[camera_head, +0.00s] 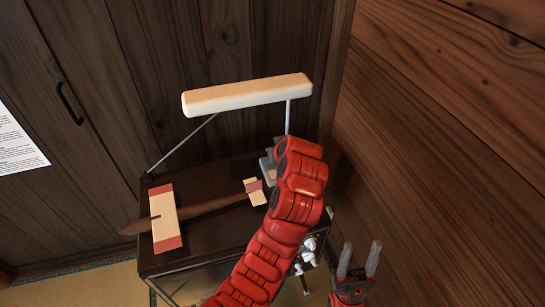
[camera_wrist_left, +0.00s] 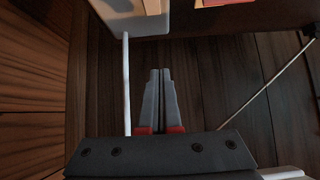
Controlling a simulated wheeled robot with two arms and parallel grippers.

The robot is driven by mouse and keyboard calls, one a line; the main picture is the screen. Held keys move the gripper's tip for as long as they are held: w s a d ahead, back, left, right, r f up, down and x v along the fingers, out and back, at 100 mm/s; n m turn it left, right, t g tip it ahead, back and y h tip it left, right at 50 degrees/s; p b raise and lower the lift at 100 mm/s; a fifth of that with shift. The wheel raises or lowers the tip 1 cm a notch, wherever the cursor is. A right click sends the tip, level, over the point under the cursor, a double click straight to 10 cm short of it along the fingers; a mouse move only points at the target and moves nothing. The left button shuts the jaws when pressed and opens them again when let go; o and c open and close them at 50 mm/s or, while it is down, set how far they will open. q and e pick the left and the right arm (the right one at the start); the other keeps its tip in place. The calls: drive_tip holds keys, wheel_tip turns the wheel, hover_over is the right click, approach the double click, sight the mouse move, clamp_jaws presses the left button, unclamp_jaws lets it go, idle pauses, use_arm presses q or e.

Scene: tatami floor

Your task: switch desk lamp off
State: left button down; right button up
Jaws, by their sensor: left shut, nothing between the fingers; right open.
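The desk lamp has a long cream shade (camera_head: 247,95) on two thin rods above a dark cabinet. Its white right rod (camera_head: 288,118) also shows in the left wrist view (camera_wrist_left: 126,85). I cannot tell whether the lamp is lit, and I see no clear switch. My left gripper (camera_head: 267,168) is at the lamp's right end, partly hidden by my red arm. In the left wrist view its fingers (camera_wrist_left: 160,75) are shut and empty, beside the white rod; contact is unclear. My right gripper (camera_head: 358,260) is open and empty, low at the right of the cabinet.
Wooden walls close in behind and at the right. Tatami floor (camera_head: 75,287) is clear at the lower left.

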use_arm(q)
drive_tip(key=v, duration=0.3)
drive_tip(key=shift+w+r, duration=0.2)
drive_tip(key=shift+w, duration=0.05)
